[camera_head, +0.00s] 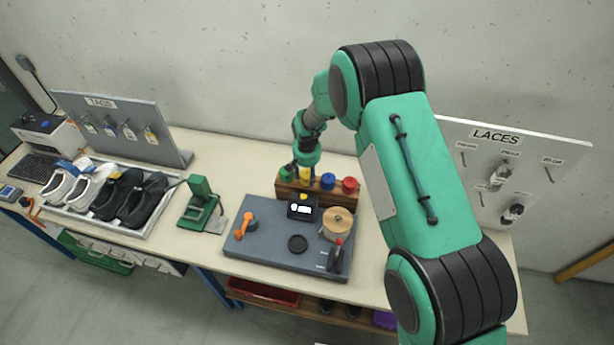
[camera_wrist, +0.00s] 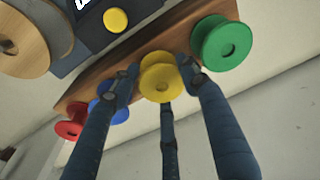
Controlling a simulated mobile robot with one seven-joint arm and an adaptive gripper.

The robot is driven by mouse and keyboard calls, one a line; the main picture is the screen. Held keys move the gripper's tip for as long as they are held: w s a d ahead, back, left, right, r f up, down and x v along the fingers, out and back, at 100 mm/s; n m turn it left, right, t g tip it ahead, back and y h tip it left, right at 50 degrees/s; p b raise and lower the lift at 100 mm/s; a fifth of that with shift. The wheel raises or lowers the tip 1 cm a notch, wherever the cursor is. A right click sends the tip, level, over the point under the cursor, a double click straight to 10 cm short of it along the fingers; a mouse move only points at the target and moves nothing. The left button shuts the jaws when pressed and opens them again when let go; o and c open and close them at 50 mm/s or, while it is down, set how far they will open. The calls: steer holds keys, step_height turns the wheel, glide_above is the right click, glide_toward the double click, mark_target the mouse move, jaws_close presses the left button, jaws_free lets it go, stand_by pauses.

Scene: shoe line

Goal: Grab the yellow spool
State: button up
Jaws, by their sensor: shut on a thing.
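The yellow spool (camera_wrist: 162,77) stands on the wooden rack between the green spool (camera_wrist: 221,44) and the blue spool (camera_wrist: 108,104). My gripper (camera_wrist: 160,80) is shut on the yellow spool, with a finger on either side of it in the wrist view. A third finger reaches below the spool. In the head view, my gripper (camera_head: 305,170) is over the left part of the rack, and the yellow spool (camera_head: 306,174) is mostly hidden behind it. I cannot tell whether the spool is lifted off the rack.
The wooden rack (camera_head: 318,192) also holds a red spool (camera_head: 349,185) at its right end. In front are a grey work mat (camera_head: 262,247), a dark device with a yellow button (camera_head: 302,207) and a large tan spool (camera_head: 338,224). The wall is close behind.

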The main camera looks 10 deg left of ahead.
mark_target(307, 174)
steer(key=shift+r, duration=0.1)
steer(key=shift+r, duration=0.75)
steer(key=shift+s+r+b, duration=0.1)
steer(key=shift+r+b, duration=0.45)
steer(key=shift+r, duration=0.4)
steer(key=s+d+r+b, duration=0.1)
steer(key=s+d, duration=0.6)
steer(key=s, duration=0.7)
steer(key=shift+d+r+b, duration=0.2)
steer(key=shift+b, duration=0.35)
